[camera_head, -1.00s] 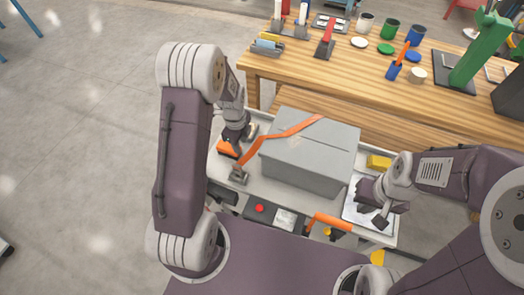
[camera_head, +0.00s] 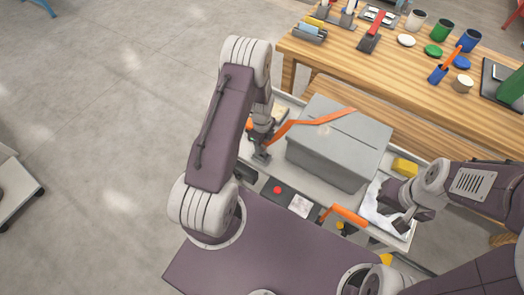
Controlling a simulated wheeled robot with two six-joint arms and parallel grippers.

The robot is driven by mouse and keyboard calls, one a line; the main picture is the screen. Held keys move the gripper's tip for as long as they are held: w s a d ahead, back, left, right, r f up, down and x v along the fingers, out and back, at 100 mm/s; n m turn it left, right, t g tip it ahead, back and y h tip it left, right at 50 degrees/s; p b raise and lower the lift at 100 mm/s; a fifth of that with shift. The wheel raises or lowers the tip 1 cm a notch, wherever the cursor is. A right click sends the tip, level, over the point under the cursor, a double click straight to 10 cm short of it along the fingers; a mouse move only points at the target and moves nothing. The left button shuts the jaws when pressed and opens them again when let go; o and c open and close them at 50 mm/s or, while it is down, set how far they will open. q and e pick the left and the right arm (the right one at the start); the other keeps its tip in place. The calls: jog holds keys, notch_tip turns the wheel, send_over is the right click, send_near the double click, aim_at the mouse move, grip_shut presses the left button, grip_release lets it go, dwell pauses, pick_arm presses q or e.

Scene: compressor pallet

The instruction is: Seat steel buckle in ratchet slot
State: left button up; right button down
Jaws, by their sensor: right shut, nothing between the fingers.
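An orange strap (camera_head: 320,120) runs over the top of a grey box (camera_head: 325,165) and down its left side. A small grey metal piece (camera_head: 261,155), which looks like the steel buckle or its fitting, sits at the strap's lower left end on the light pallet surface. My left gripper (camera_head: 262,138) is just above it, near the strap end; its fingers are too small and covered to tell open from shut. The ratchet slot cannot be made out. My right gripper (camera_head: 403,222) is shut and empty over a white cloth or sheet right of the box.
A yellow block (camera_head: 405,167) lies right of the box. A wooden bench (camera_head: 330,55) with cups, lids and tools stands behind.

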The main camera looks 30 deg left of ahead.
pick_arm(q)
jog(key=shift+w+f, duration=0.1)
jog(key=shift+f, duration=0.4)
jog(key=c, duration=0.3)
grip_shut()
jog(key=shift+r, duration=0.1)
